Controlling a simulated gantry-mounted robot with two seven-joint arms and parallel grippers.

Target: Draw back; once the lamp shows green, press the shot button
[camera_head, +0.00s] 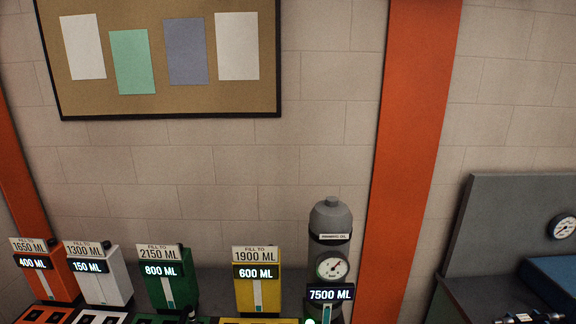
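A dark grey oil dispenser (330,225) with a domed top stands at the lower middle. It carries a round gauge (332,267) and a display (331,294) reading 7500 ML. A small green-lit spot (310,321), apparently the lamp, shows at the bottom edge below the display and is partly cut off. I cannot make out the shot button. Neither gripper is in view.
An orange canister (58,281), a white canister (112,272), a green canister (182,287) and a yellow canister (267,289) stand left of the dispenser, reading 400, 150, 800 and 600 ML. A grey panel (500,215) with a gauge stands right. An orange pillar (410,140) rises between.

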